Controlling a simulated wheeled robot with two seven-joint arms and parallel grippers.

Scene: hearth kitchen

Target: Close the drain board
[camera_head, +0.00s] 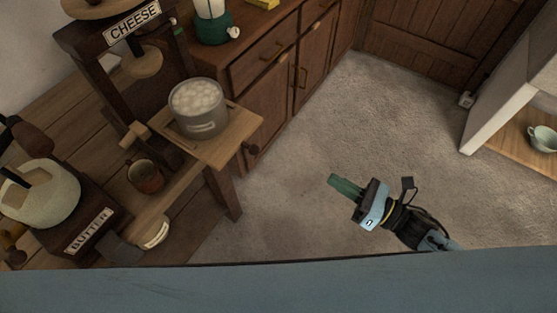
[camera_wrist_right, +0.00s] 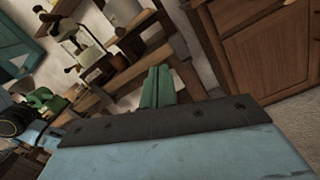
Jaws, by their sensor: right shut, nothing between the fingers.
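A wooden press marked CHEESE stands on the table at the upper left of the head view. A wooden board (camera_head: 236,137), which looks like the drain board, juts out from it past the table edge. A grey pot with white lumps (camera_head: 198,110) stands on the board. My right gripper (camera_head: 333,180) is shut and empty over the floor, right of the board and apart from it. Its green fingers (camera_wrist_right: 158,84) point towards the table in the wrist view. My left gripper seems to show blurred in green (camera_wrist_right: 44,98) there.
A butter churn (camera_head: 48,192) and a small brown cup (camera_head: 146,176) are on the table. Wooden cabinets (camera_head: 265,90) stand behind the board. A pale shelf with a cup (camera_head: 543,138) is at the right. The carpet between is clear.

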